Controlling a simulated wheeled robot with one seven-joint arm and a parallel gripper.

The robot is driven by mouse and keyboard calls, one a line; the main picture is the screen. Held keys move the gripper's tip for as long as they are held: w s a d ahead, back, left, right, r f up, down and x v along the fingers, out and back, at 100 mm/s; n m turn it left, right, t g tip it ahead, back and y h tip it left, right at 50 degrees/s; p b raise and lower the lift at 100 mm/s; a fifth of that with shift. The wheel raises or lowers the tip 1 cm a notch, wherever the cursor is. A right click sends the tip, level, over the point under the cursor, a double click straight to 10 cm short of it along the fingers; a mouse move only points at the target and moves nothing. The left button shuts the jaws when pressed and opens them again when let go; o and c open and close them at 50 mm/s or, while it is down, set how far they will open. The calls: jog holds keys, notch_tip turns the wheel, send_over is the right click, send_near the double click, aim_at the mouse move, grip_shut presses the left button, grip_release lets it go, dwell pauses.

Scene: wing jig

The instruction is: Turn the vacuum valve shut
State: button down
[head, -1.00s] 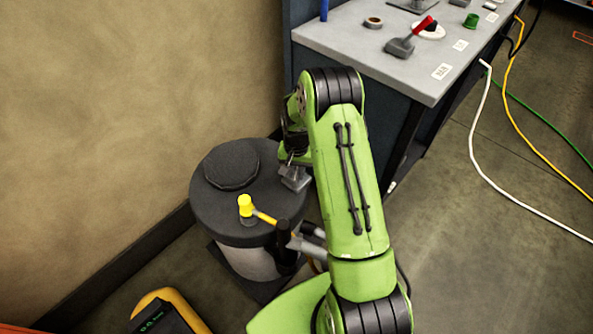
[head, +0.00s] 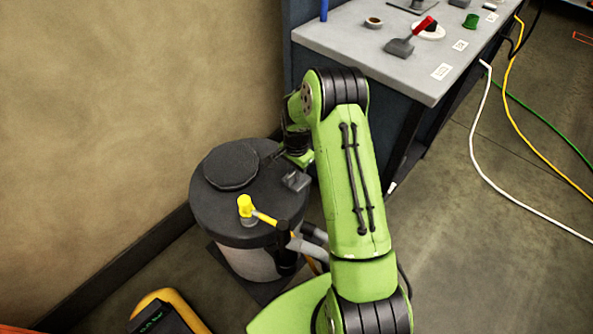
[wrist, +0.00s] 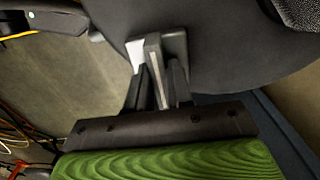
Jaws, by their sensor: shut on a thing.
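The vacuum valve appears to be the small grey fitting (head: 296,181) on the right side of the dark round lid of a drum (head: 205,215). In the wrist view, its grey bar-like handle (wrist: 154,62) stands between my two dark fingers. My gripper (wrist: 160,88) is shut on this handle. In the head view, my gripper is at the lid's right edge, just behind the grey fitting, largely hidden by my green arm. The handle's exact angle cannot be told.
A yellow-capped fitting (head: 246,205) with a yellow lever stands at the lid's front. A grey hose (head: 306,246) runs beside it. A workbench (head: 365,50) with tools is behind on the right. White, yellow and green cables cross the floor. A wall closes the left.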

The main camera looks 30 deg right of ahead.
dwell(0.3)
jog(key=c, duration=1.1)
grip_release()
notch_tip(320, 180, up, 16)
jog(key=p, duration=0.4)
jog(key=shift+f, duration=0.1)
